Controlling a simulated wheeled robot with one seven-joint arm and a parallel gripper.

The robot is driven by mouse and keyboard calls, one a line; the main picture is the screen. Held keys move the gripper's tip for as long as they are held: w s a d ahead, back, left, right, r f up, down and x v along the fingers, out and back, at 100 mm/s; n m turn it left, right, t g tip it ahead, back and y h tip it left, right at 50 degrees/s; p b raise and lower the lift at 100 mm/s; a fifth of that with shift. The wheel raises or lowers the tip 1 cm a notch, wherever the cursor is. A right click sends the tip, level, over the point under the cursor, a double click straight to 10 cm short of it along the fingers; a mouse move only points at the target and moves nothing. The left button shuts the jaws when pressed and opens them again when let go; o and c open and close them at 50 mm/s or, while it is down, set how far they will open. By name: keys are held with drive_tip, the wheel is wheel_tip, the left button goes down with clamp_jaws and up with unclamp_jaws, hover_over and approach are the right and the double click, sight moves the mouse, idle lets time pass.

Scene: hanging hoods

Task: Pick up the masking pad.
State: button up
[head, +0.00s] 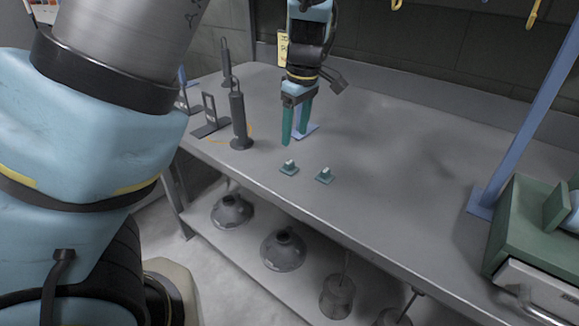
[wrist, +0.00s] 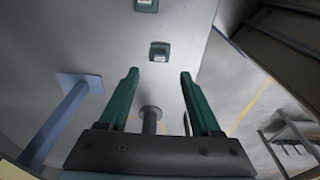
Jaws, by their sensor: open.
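I cannot tell which is the masking pad. My gripper (head: 294,138) is open and empty, its green fingers pointing down above the bench, behind the pads in the head view. In the wrist view one pad (wrist: 160,52) lies beyond the gap between the open fingertips (wrist: 159,75), apart from them. The other pad (wrist: 146,4) is cut off at the top edge.
A dark post on a round base (head: 240,125) stands left of my gripper and shows between the fingers in the wrist view (wrist: 150,115). A blue post (wrist: 68,115) stands close by. A green box (head: 530,225) is at right. The middle bench (head: 400,160) is clear.

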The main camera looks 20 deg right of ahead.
sight(289, 162)
drive_tip(key=f, duration=0.3)
drive_tip(key=w+f, duration=0.1)
drive_tip(key=f, duration=0.2)
drive_tip(key=f+p, duration=0.1)
drive_tip(key=f, duration=0.2)
drive_tip(key=shift+w+a, duration=0.2)
drive_tip(key=shift+a, duration=0.2)
drive_tip(key=shift+r, duration=0.1)
clamp_jaws()
